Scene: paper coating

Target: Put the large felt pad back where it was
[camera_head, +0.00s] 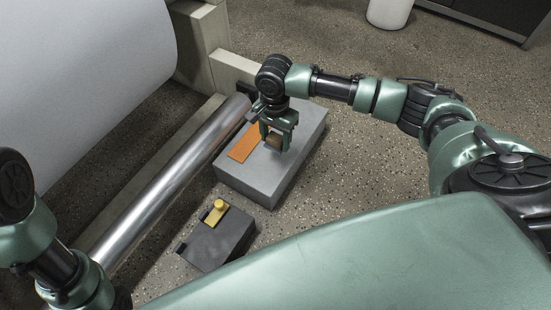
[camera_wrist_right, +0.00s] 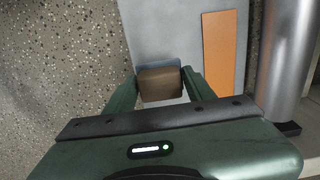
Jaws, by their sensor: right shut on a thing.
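A brown block (camera_wrist_right: 160,84), which looks like the large felt pad, sits between the fingers of my right gripper (camera_wrist_right: 161,88). In the head view my right gripper (camera_head: 276,142) points down over the grey block-shaped stand (camera_head: 255,183), shut on the brown pad (camera_head: 273,141). I cannot tell whether the pad touches the stand's top. An orange strip (camera_head: 244,143) lies flat on the stand, left of the pad in the head view; it also shows at the right in the wrist view (camera_wrist_right: 218,50). My left gripper is out of view.
A shiny metal roller (camera_head: 165,185) runs along the stand's left side, with a large white roll (camera_head: 85,70) beyond it. A dark box (camera_head: 226,235) with a yellow knobbed piece (camera_head: 215,211) stands in front. Speckled floor (camera_head: 350,170) is open to the right.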

